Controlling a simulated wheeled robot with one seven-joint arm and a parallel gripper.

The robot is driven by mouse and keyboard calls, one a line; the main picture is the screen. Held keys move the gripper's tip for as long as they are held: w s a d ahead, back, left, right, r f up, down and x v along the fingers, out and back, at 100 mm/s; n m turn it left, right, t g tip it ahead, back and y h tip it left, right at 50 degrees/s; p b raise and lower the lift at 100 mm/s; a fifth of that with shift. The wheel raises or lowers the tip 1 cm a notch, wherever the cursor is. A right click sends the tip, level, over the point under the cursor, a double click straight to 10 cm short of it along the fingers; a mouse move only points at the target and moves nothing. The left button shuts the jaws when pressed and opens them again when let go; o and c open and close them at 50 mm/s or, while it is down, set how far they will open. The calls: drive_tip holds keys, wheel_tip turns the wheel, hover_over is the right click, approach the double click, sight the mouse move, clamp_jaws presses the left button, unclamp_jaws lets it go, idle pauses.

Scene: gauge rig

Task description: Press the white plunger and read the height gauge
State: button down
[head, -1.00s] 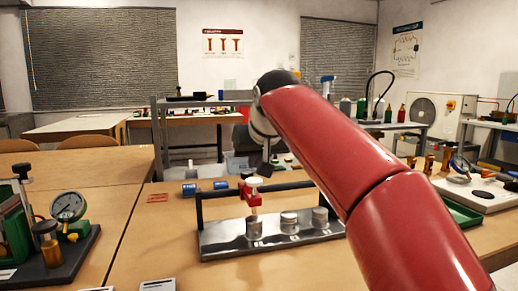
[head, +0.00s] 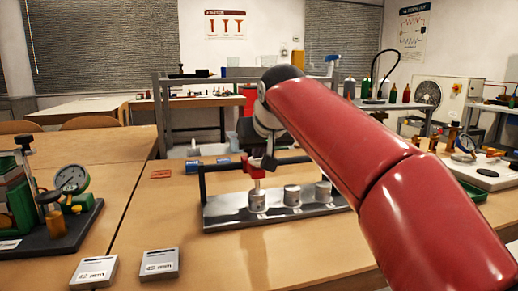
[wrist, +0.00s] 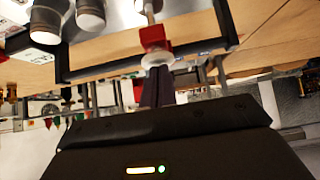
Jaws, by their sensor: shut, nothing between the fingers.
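The height gauge is a red block (head: 257,185) on a black crossbar (head: 225,181), above the leftmost of three metal cylinders (head: 258,201) on a shiny metal base (head: 235,218). Its white plunger (wrist: 158,60) is a round cap beside the red block (wrist: 152,37) in the wrist view. My gripper (wrist: 157,72) is shut and empty, its dark fingertips right at the cap. I cannot tell whether they touch it or whether it is pushed in. In the head view my gripper (head: 262,165) hides most of the cap. No gauge reading is legible.
Two grey cards, marked 42 mm (head: 93,271) and seemingly 45 mm (head: 160,263), lie at the front left. A dial gauge on a dark stand (head: 72,180) is at the left. Blue cylinders (head: 194,166) lie behind the rig. Bare table surrounds the rig's front.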

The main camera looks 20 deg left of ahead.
drive_tip(key=shift+f, duration=0.5)
drive_tip(key=shift+r, duration=0.15)
wheel_tip(320, 180, up, 6)
drive_tip(key=p, duration=0.5)
drive_tip(key=shift+f, duration=0.25)
drive_tip(key=v, duration=0.9)
drive_tip(key=shift+s+d, duration=0.15)
drive_tip(key=shift+s, duration=0.15)
drive_tip(key=s+d+f+m+h, duration=0.1)
drive_tip(key=s+d+f+m, duration=0.1)
drive_tip(key=s+d+f, duration=0.4)
drive_tip(key=s+d+f+m+g+h, duration=0.1)
drive_tip(key=s+d+f+h, duration=0.1)
drive_tip(key=d+f, duration=0.7)
drive_tip(key=s+d+f+m+h, duration=0.1)
drive_tip(key=s+d+f+m, duration=0.1)
drive_tip(key=s+d+f, duration=0.5)
drive_tip(key=s+d+f+m+g, duration=0.1)
drive_tip(key=s+d+f, duration=0.5)
drive_tip(key=f, duration=0.3)
drive_tip(key=shift+d+f+h, duration=0.35)
drive_tip(key=shift+d+h, duration=0.05)
drive_tip(key=shift+d, duration=0.1)
drive_tip(key=shift+w, duration=0.1)
